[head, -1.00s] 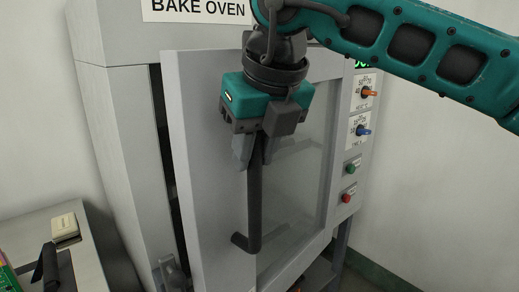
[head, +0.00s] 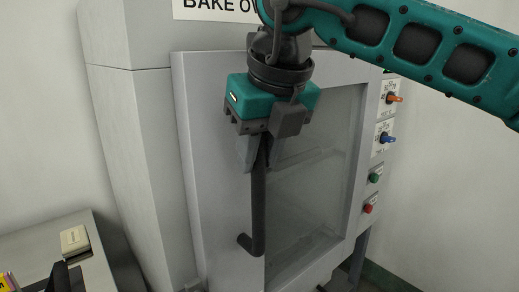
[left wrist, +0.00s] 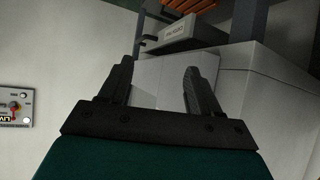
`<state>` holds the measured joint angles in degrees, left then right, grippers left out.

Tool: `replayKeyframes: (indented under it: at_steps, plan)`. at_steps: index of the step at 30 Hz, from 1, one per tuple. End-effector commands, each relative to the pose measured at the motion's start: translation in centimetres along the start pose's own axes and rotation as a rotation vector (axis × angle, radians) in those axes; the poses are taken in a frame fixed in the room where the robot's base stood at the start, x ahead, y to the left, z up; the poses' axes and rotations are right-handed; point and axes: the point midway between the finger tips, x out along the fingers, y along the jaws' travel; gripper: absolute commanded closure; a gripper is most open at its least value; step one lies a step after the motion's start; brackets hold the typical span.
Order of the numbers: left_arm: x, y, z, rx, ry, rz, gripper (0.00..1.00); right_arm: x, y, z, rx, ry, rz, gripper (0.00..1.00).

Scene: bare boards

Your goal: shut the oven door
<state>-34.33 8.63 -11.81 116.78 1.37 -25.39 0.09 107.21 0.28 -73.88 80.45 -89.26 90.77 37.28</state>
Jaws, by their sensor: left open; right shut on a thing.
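The grey oven door (head: 215,180), with a glass window (head: 310,170), sits close against the front of the bake oven (head: 130,130). No dark gap shows along its left edge; I cannot tell whether it is fully seated. My right gripper (head: 257,155) is shut on the upper part of the dark upright door handle (head: 258,210), which continues below the fingers to a bent foot. My left gripper (left wrist: 160,85) is open, with nothing between its fingers in the left wrist view.
Knobs and buttons line the oven's right panel (head: 380,140). A grey bench unit (head: 75,235) with a pale switch stands at lower left. The left wrist view shows pale wall and a small panel with a red knob (left wrist: 14,106) at left.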

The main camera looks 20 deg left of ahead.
Motion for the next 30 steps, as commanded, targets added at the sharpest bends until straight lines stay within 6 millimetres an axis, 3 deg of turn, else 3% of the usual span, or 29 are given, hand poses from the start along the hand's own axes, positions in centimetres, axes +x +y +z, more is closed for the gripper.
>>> replayKeyframes:
  at_steps: [1,10,11,17,26,30]
  plan:
    - [0.0,0.0,0.0,-0.002,0.001,0.000,0.37,0.4,0.7,-0.1,-0.012,0.005,0.012,1.00]
    - [0.1,0.0,0.0,-0.007,0.002,-0.003,0.37,0.4,0.7,-0.1,-0.010,0.003,0.014,1.00]
    - [0.1,0.0,0.0,-0.007,0.002,-0.003,0.37,0.4,0.7,-0.1,-0.010,0.003,0.013,0.70]
    - [0.1,-0.2,0.0,-0.007,0.001,-0.006,0.37,0.3,0.6,-0.1,-0.010,0.001,0.011,0.52]
    - [0.0,-0.2,0.0,-0.004,0.000,-0.006,0.37,-0.2,0.4,0.1,-0.008,-0.003,0.007,0.52]
    - [-0.1,-0.3,-0.1,0.000,0.000,-0.006,0.37,-2.1,0.3,0.1,-0.006,-0.006,0.005,0.52]
